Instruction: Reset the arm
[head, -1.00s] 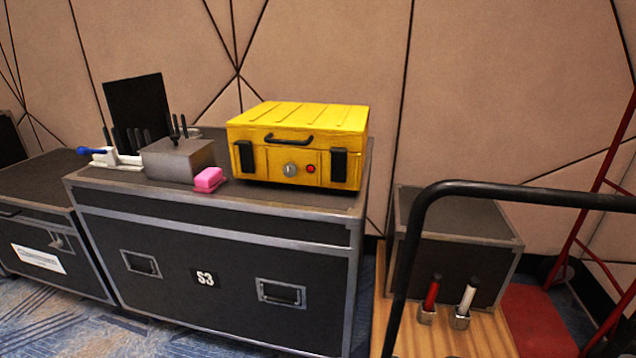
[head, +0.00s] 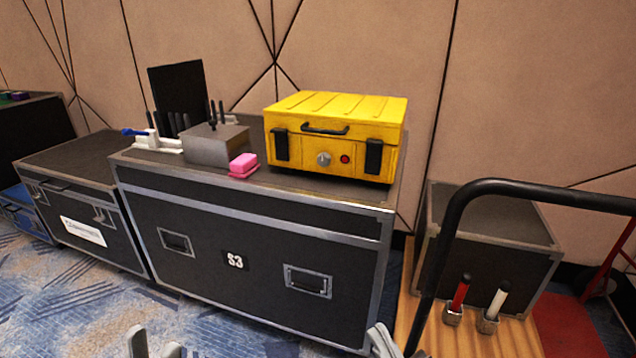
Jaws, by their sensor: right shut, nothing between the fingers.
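My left gripper (head: 154,345) shows only its pale grey fingertips at the bottom edge, left of the middle. A gap shows between them, and nothing is seen in it. My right gripper (head: 382,341) shows at the bottom edge in front of the large black case's right corner. Its fingertips are shut and hold nothing. Both grippers are low and apart from the things on top of the case. The rest of both arms is out of view.
A trolley with a black handle (head: 455,215) stands right. Blue carpet (head: 80,300) is free at lower left.

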